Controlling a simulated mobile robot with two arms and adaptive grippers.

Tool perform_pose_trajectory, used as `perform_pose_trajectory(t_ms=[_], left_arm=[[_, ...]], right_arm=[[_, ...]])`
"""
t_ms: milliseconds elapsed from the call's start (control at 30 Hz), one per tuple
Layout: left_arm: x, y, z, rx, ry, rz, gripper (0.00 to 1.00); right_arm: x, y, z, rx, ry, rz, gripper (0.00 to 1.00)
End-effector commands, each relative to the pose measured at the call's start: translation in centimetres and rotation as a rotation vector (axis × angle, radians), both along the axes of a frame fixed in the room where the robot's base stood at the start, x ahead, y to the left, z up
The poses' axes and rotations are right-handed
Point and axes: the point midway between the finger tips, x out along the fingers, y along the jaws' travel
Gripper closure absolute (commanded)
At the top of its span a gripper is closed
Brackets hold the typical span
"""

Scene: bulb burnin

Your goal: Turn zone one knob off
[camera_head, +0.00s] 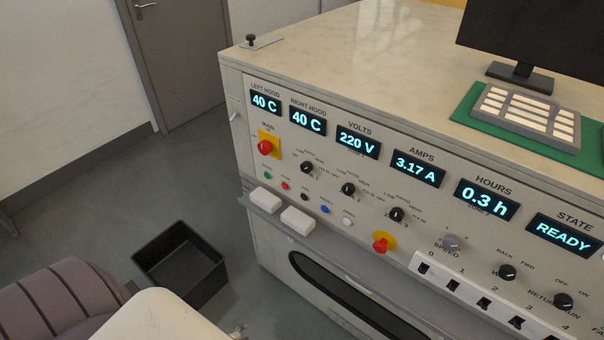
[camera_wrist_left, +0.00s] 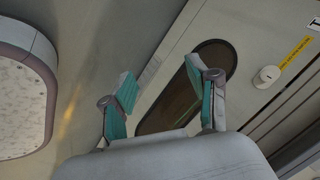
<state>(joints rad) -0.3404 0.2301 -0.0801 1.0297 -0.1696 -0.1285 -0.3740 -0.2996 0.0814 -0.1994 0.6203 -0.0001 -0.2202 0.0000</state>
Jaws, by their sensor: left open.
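Three black zone knobs run along the cabinet panel in the head view: a left one (camera_head: 306,167), a middle one (camera_head: 348,189) and a right one (camera_head: 396,214). Small printed words ring each knob, but the zone numbers and exact pointer settings are too small to read surely. My left gripper (camera_wrist_left: 160,90) is open and empty in the left wrist view, its teal-padded fingers apart. A dark rounded slot window (camera_wrist_left: 189,93) in a pale surface lies beyond the fingers. No knob is between them. My right gripper is not in view.
The panel (camera_head: 320,195) also carries a red main switch (camera_head: 265,147), a red button on yellow (camera_head: 383,242), white blocks (camera_head: 297,220) on a ledge and lit displays. A black bin (camera_head: 181,265) stands on the floor. A keypad (camera_head: 526,113) and monitor are on top.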

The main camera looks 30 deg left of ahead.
Motion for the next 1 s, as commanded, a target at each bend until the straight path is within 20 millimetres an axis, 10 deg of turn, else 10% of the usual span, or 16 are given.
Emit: perform_pose_trajectory(t_ms=[200, 400, 500, 1000], left_arm=[[15.6, 6.7, 18.2, 0.571, -0.442, -0.515, 0.4], [20.7, 5.4, 34.2, 1.091, -0.699, -0.821, 0.4], [21.2, 4.3, 38.5, 1.247, -0.761, -0.89, 0.4], [27.9, 3.0, 41.1, 1.329, -0.792, -0.918, 0.4]], right_arm=[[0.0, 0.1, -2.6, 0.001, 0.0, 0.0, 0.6], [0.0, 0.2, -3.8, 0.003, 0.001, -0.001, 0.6], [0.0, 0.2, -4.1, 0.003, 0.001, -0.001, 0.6], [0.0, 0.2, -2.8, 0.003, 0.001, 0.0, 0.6]])
